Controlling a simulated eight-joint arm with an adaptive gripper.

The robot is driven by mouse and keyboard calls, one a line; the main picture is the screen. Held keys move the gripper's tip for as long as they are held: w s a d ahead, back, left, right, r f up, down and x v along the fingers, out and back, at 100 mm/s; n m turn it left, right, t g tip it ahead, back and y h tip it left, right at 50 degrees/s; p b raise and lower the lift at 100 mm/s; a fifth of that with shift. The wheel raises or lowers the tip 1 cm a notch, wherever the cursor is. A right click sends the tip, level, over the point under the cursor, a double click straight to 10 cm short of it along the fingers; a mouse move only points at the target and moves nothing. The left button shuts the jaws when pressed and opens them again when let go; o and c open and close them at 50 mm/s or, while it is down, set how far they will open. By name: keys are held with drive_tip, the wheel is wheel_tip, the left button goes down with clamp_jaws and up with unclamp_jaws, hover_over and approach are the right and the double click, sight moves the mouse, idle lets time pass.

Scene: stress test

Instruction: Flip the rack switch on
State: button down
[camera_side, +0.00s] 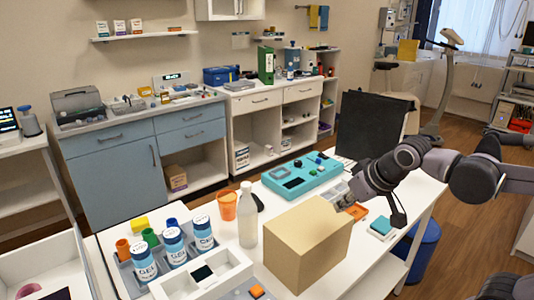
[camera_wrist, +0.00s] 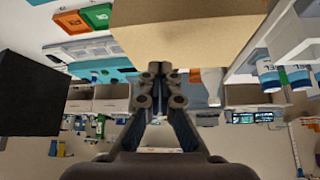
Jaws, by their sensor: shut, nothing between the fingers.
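My gripper (camera_side: 348,203) is shut and empty, just behind the right end of the cardboard box's top in the side view. In the wrist view, its fingers (camera_wrist: 160,70) meet below the box. The cardboard box (camera_side: 306,243) stands on the white table and fills the top middle of the wrist view (camera_wrist: 185,30). I cannot say for sure which part is the rack switch. A teal panel (camera_side: 283,184) with green, blue and red knobs and a dark display lies behind the box. A grey unit with an orange part (camera_side: 257,291) shows at the front edge, partly cut off.
A white bottle (camera_side: 247,215) and an orange cup (camera_side: 228,205) stand left of the box. Labelled bottles (camera_side: 173,243) sit in a tray farther left. A black panel (camera_side: 373,125) stands behind my gripper. Orange and teal pieces (camera_side: 382,227) lie at the table's right.

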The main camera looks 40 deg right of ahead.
drive_tip(key=w+d+r+m+h, duration=0.25)
drive_tip(key=w+d+m, duration=0.25)
drive_tip(key=w+d, duration=0.3)
drive_tip(key=w+d+f+m+g+h, duration=0.1)
drive_tip(key=w+d+m, duration=0.3)
drive_tip(key=d, duration=0.4)
drive_tip(key=w+d+f+m+g+h, duration=0.2)
drive_tip(key=w+d+f+m, duration=0.1)
drive_tip(key=d, duration=0.6)
drive_tip(key=w+d+f+m+g+h, duration=0.2)
drive_tip(key=w+d+f+m, duration=0.1)
drive_tip(key=d, duration=0.6)
drive_tip(key=shift+w+d+f+m, duration=0.2)
drive_tip(key=shift+w+f+m, duration=0.15)
drive_tip(key=shift+w+m, duration=0.7)
drive_tip(key=shift+w+n+h, duration=0.2)
drive_tip(key=shift+n+h, duration=0.05)
drive_tip(key=x, duration=0.9)
drive_tip(key=shift+s+f, duration=0.1)
drive_tip(key=shift+f, duration=0.1)
drive_tip(key=f, duration=0.3)
drive_tip(key=shift+w+d+f, duration=0.1)
drive_tip(key=shift+w+d, duration=0.15)
drive_tip(key=shift+w+f, duration=0.1)
drive_tip(key=shift+f, duration=0.5)
